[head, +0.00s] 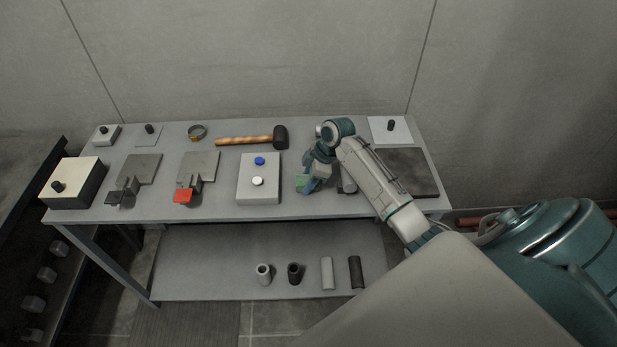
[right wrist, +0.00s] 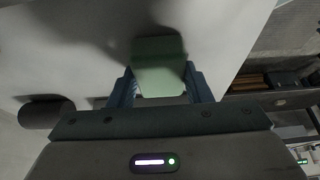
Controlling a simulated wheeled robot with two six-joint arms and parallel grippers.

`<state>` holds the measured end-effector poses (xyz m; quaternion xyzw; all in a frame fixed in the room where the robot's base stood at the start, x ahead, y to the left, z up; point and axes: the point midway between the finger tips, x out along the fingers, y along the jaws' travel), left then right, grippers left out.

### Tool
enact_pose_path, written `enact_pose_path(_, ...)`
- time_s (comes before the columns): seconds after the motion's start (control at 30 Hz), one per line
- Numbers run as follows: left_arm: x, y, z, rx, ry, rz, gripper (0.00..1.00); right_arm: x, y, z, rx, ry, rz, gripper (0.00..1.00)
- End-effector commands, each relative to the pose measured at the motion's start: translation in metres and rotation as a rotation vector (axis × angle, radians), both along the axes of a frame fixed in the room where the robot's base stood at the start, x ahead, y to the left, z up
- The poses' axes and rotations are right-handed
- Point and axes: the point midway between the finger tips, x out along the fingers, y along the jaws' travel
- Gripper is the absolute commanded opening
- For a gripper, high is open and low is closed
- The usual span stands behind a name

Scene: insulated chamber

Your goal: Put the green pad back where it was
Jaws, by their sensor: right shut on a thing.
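The green pad (head: 302,184) is at the front right of the table, just right of the white box with two buttons. My right gripper (head: 310,182) is shut on it. In the right wrist view the pad (right wrist: 160,62) shows as a pale green block between the two blue fingers of the gripper (right wrist: 160,84), its far end sticking out past them. A pale table surface lies beyond it. I cannot tell whether the pad touches the table. My left gripper is not in view.
The white two-button box (head: 259,192) stands left of the gripper. A grey cylinder (head: 348,187) is close on its right, and a dark plate (head: 412,172) further right. Behind lies a mallet (head: 250,140). Further left are a red pad (head: 183,196) and a dark pad (head: 117,198) by grey plates.

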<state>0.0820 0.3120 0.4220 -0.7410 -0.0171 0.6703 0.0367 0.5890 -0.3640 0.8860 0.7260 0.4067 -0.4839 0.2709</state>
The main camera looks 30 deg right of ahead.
Motion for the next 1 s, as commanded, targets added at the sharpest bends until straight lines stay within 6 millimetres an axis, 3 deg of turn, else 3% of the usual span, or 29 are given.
enact_pose_path(0.13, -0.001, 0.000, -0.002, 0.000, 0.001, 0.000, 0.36, 0.000, 0.000, -0.003, 0.001, 0.001, -0.001, 0.23)
enact_pose_path(0.17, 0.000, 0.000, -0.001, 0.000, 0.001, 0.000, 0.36, 0.000, 0.000, -0.002, 0.000, 0.000, 0.000, 0.51)
enact_pose_path(0.23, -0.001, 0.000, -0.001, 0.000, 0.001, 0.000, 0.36, 0.000, 0.000, -0.002, 0.000, 0.000, 0.000, 0.64)
enact_pose_path(0.27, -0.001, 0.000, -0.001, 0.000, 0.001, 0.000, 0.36, 0.000, 0.000, -0.002, 0.000, 0.000, 0.000, 0.66)
enact_pose_path(0.67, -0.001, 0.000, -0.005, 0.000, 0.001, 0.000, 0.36, -0.001, -0.004, 0.006, -0.001, -0.002, -0.001, 0.66)
enact_pose_path(1.0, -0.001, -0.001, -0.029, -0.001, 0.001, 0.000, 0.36, -0.015, -0.027, 0.069, -0.005, -0.005, 0.000, 0.66)
